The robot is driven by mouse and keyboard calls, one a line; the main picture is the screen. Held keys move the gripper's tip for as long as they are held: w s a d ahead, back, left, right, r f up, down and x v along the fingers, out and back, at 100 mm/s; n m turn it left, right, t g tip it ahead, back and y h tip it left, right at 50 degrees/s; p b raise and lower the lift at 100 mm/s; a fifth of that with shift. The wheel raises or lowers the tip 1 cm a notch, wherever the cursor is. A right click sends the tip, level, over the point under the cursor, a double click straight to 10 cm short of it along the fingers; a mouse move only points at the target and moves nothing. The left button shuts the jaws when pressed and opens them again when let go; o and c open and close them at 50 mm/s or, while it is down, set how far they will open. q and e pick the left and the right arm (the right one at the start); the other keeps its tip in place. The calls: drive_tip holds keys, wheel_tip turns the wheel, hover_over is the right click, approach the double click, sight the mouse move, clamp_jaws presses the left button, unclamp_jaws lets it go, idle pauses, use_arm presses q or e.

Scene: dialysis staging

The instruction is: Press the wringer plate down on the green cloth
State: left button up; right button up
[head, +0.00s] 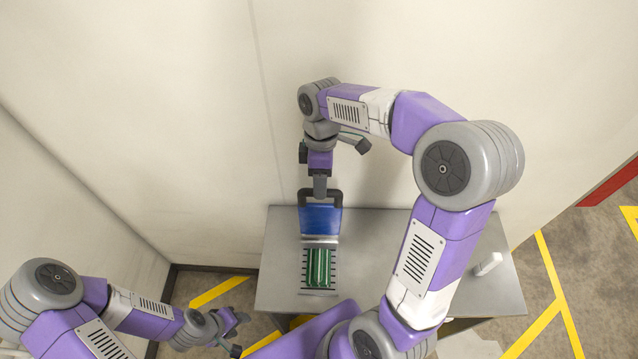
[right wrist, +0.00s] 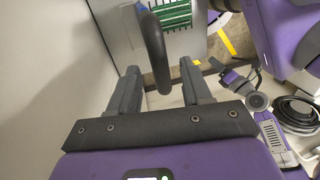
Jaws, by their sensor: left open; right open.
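The wringer plate (head: 321,219) is a blue panel with a dark handle at its top, standing raised at the back of a slatted base on the table. The green cloth (head: 318,268) lies on the slats in front of it, uncovered; it also shows at the top of the right wrist view (right wrist: 165,14). My right gripper (head: 320,187) is at the handle. In the right wrist view its open fingers (right wrist: 159,70) stand on either side of the dark handle bar (right wrist: 154,50), with gaps visible. My left gripper (head: 239,334) is open and empty, left of the table.
The grey table (head: 385,240) is mostly bare right of the wringer. A small white object (head: 487,264) lies near its right edge. A pale wall stands close behind the table. Yellow stripes (head: 219,291) mark the floor.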

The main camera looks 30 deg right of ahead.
drive_tip(key=shift+s+a+f, duration=0.1)
drive_tip(key=shift+s+f, duration=0.1)
drive_tip(key=shift+f, duration=0.7)
clamp_jaws()
